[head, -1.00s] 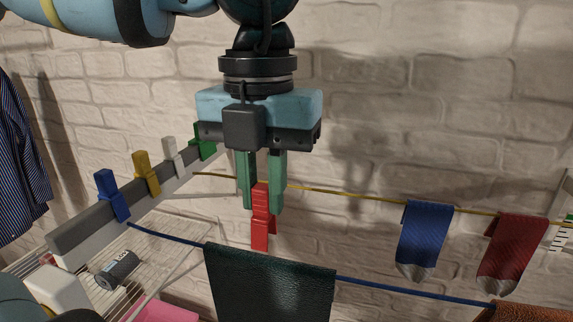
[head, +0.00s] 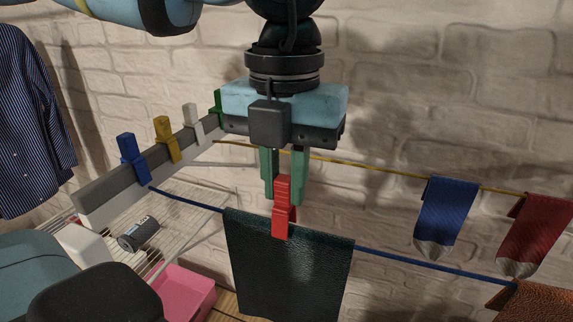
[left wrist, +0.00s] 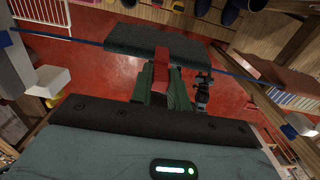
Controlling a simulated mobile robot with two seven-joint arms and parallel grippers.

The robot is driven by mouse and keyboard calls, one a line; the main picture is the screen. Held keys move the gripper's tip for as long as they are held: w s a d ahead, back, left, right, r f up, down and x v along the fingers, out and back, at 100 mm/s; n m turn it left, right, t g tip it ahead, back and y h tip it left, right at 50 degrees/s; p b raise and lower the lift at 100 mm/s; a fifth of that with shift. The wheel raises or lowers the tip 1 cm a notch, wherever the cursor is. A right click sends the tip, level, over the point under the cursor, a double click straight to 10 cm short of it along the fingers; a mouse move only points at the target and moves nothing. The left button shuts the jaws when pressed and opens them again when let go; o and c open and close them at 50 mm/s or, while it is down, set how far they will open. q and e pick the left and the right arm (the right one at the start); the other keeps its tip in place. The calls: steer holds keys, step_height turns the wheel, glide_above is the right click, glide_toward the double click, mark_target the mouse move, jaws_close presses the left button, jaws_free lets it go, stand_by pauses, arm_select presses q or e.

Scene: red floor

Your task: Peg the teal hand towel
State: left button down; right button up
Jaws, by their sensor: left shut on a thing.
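The dark teal hand towel (head: 288,275) hangs over the blue line in the head view. It also shows in the left wrist view (left wrist: 135,40). My left gripper (head: 284,190) points down above the towel, shut on a red clothes peg (head: 282,212). The peg's lower end overlaps the towel's top edge at the line in the head view. I cannot tell whether its jaws grip the cloth. The peg also shows between the fingers in the left wrist view (left wrist: 161,66). My right gripper is not in view.
Blue (head: 133,160), yellow (head: 167,140), white (head: 193,123) and green pegs sit on a grey-topped rail (head: 110,192) at left. Blue (head: 445,212) and red (head: 535,230) socks hang on the yellow line behind. A brown cloth (head: 535,302) hangs at right. A pink bin (head: 183,292) stands below.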

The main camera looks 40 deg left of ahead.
arm_select(q)
steer(key=shift+f, duration=0.5)
steer(key=shift+f+b, duration=0.45)
steer(key=shift+f, duration=0.3)
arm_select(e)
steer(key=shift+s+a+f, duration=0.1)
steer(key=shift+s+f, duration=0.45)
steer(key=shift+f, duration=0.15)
arm_select(q)
steer(key=c, duration=1.3)
jaws_free()
steer(key=shift+o, duration=0.2)
step_height(320, 180, up, 7)
steer(key=shift+r, duration=0.4)
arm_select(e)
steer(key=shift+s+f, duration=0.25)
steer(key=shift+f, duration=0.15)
